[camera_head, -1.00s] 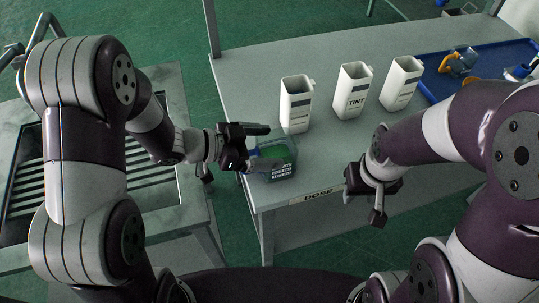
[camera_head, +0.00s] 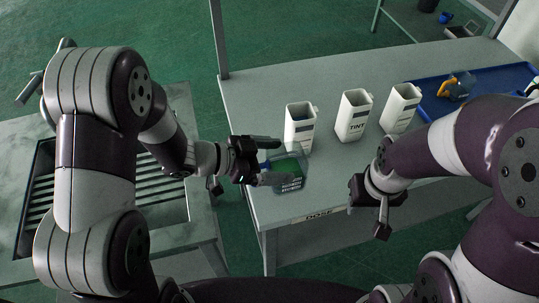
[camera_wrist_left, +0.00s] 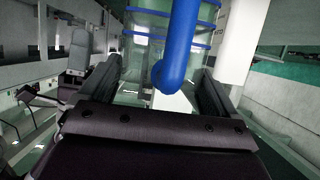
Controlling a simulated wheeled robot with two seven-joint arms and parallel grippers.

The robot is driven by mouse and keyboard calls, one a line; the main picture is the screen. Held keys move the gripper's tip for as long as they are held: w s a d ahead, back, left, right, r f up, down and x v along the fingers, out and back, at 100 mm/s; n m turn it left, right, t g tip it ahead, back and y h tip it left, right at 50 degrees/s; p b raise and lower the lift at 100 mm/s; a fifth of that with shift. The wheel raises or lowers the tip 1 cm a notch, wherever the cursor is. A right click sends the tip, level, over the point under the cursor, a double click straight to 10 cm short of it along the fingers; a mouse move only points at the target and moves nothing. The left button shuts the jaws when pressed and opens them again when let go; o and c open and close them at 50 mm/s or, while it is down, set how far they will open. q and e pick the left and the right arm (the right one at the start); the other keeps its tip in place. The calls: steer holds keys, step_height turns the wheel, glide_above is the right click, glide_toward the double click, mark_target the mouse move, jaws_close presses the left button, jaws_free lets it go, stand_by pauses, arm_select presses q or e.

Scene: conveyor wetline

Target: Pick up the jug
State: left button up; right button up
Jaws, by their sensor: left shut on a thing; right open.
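My right gripper (camera_head: 380,215) is open and empty, in front of the table's near edge.
Three white containers stand in a row behind the jug: a left one (camera_head: 300,128), a middle one marked TINT (camera_head: 353,116) and a right one (camera_head: 401,108). A blue tray (camera_head: 440,104) lies at the right. A grated basin (camera_head: 45,170) is at the left.

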arm_select(q)
steer(key=s+d+r+p, duration=0.4)
steer(key=s+d+r, duration=0.1)
steer(key=d, duration=0.4)
steer(key=shift+r, duration=0.55)
